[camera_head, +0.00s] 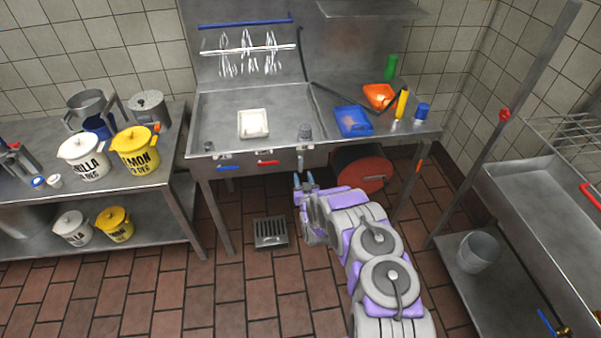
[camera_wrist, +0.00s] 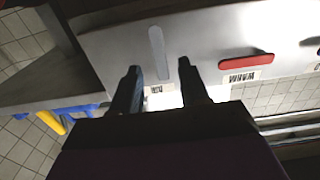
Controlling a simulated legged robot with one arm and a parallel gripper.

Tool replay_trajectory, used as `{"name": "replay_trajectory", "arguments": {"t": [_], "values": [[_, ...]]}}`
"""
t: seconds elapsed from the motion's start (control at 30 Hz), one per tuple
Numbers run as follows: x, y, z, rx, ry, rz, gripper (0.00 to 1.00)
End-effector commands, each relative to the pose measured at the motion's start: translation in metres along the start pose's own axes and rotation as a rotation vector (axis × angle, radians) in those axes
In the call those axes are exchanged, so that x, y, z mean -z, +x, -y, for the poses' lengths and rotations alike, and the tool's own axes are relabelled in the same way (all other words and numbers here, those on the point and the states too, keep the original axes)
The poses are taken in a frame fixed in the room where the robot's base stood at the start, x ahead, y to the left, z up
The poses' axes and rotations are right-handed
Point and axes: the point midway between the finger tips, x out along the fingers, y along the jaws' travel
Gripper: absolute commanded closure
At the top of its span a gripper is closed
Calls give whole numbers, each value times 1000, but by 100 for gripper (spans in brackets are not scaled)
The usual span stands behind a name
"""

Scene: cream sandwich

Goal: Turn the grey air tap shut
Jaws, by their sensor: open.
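The grey air tap is a slim grey lever (camera_wrist: 157,50) on the pale metal front panel in the wrist view. It lies crosswise to the red lever beside it. In the head view the grey lever (camera_head: 300,161) hangs down at the right end of the row under the sink's front edge. My gripper (camera_wrist: 158,70) is open, with one dark finger on each side of the lever's near end in the wrist view. I cannot tell whether the fingers reach around it or touch it. In the head view my gripper (camera_head: 304,179) is just below the grey lever.
A red lever (camera_wrist: 246,61) is beside the grey one, and a blue lever (camera_head: 228,167) is farther left in the head view. A red round-ended drum (camera_head: 364,172) is under the counter, right of my gripper. A floor drain (camera_head: 270,232) lies to the left.

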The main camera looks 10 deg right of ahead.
Motion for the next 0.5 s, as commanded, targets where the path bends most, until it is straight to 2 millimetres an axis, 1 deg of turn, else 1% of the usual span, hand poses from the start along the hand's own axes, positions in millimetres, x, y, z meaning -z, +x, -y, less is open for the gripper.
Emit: {"name": "replay_trajectory", "arguments": {"t": [0.03,0.2,0.4,0.5], "values": [[-1,7,-1,-2,1,-4,55],[-1,27,1,-1,-1,-2,55],[-2,42,3,-1,-3,1,55],[-1,46,2,-1,-3,0,55]]}}
